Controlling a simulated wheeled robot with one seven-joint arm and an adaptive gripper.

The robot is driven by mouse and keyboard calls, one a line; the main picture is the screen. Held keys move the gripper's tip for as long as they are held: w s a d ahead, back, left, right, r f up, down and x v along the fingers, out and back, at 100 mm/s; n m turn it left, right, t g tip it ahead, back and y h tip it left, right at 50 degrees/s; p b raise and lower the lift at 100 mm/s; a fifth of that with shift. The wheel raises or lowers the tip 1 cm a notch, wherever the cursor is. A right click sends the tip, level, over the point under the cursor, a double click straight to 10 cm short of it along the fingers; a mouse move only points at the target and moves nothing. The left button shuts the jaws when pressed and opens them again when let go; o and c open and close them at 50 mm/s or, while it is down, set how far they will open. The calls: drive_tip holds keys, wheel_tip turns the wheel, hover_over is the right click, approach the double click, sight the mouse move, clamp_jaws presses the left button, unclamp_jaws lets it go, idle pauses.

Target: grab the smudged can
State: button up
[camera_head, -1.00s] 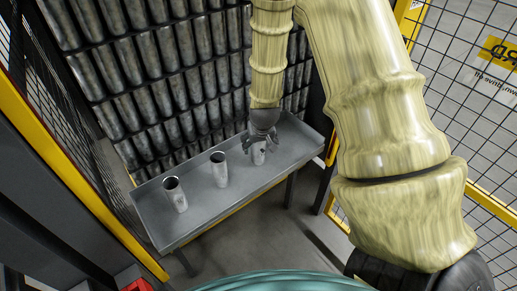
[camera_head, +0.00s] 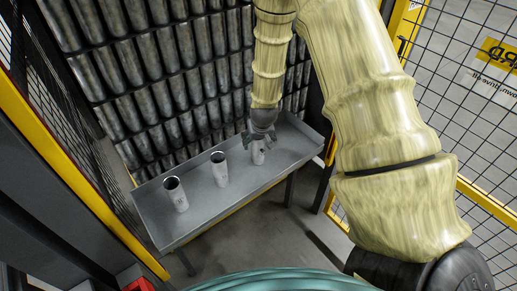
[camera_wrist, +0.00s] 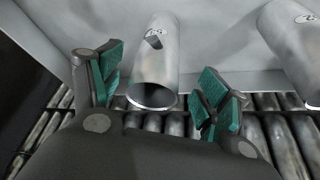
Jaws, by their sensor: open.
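Three silver cans stand in a row on the grey tray table in the head view: a left can (camera_head: 176,195), a middle can (camera_head: 220,170) and a right can (camera_head: 258,154). My gripper (camera_head: 259,141) is at the right can. In the wrist view my gripper (camera_wrist: 160,82) is open, with green finger pads on either side of this can (camera_wrist: 155,72), whose open rim faces the camera. It bears a small mark with a dark grey, smeared-looking patch. A neighbouring can (camera_wrist: 295,45) at the right edge shows an oval print.
The grey tray table (camera_head: 205,207) has a raised rim and bare room between the cans. A wall of stacked cans (camera_head: 150,90) rises right behind it. Yellow-framed mesh fencing (camera_head: 85,195) closes off the left, and more fencing (camera_head: 470,140) the right.

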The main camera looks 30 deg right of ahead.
drive_tip(key=shift+d+p+x, duration=0.1)
drive_tip(key=shift+p+x, duration=0.2)
drive_tip(key=shift+x, duration=0.9)
drive_tip(key=shift+d+p+x, duration=0.15)
drive_tip(key=shift+p+x, duration=0.1)
drive_tip(key=shift+x, duration=1)
drive_tip(key=shift+w+r, duration=0.1)
drive_tip(key=shift+w, duration=0.05)
drive_tip(key=shift+c, duration=0.4)
drive_tip(key=c, duration=0.7)
